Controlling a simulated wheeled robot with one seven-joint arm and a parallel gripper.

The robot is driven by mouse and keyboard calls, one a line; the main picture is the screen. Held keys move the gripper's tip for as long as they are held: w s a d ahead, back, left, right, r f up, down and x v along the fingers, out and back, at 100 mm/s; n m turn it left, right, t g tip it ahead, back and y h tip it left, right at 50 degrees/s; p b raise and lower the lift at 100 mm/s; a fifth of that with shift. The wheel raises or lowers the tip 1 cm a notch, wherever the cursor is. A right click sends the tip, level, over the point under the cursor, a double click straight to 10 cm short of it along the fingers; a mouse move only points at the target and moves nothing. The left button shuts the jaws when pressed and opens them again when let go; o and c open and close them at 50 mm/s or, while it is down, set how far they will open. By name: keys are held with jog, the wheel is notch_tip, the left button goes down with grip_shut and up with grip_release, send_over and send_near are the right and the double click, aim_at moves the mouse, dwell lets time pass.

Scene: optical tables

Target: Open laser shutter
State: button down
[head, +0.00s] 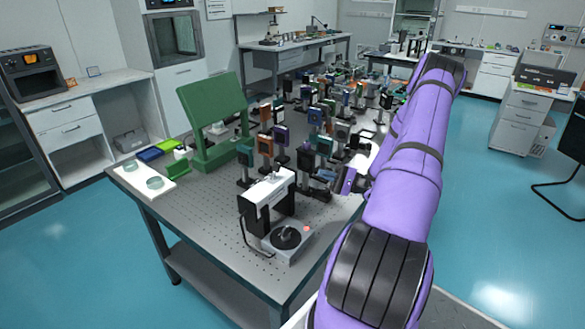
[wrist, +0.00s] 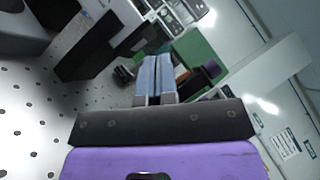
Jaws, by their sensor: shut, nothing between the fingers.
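My gripper (head: 343,181) is low over the optical table (head: 215,222), at the right edge of the crowd of optic mounts (head: 318,117). In the wrist view its two blue-grey fingers (wrist: 156,68) are together, with nothing seen between them. Beyond the fingertips are a small dark part (wrist: 125,74) and a green panel (wrist: 195,55); a black upright block (wrist: 88,50) stands to their left. I cannot tell for sure which part is the laser shutter. My purple arm hides part of the table's right side.
A white and black device (head: 268,196) with a grey base and red button stands at the table's front. A tilted green panel on a stand (head: 212,107) and a white tray (head: 142,177) are at the left. Bare perforated tabletop lies front left. Blue floor is clear to the right.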

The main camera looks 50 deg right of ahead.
aim_at(292, 173)
jog(key=x, duration=0.4)
jog(key=s+x, duration=0.1)
jog(key=x, duration=0.3)
jog(key=a+x, duration=0.1)
jog(key=x, duration=0.2)
jog(key=shift+a+r, duration=0.25)
jog(key=shift+r, duration=0.2)
jog(key=shift+a+r, duration=0.35)
jog(key=shift+a, duration=0.3)
jog(key=shift+r+n+g+h, duration=0.15)
jog(key=shift+n+g+h, duration=0.15)
jog(key=shift+n+g, duration=0.3)
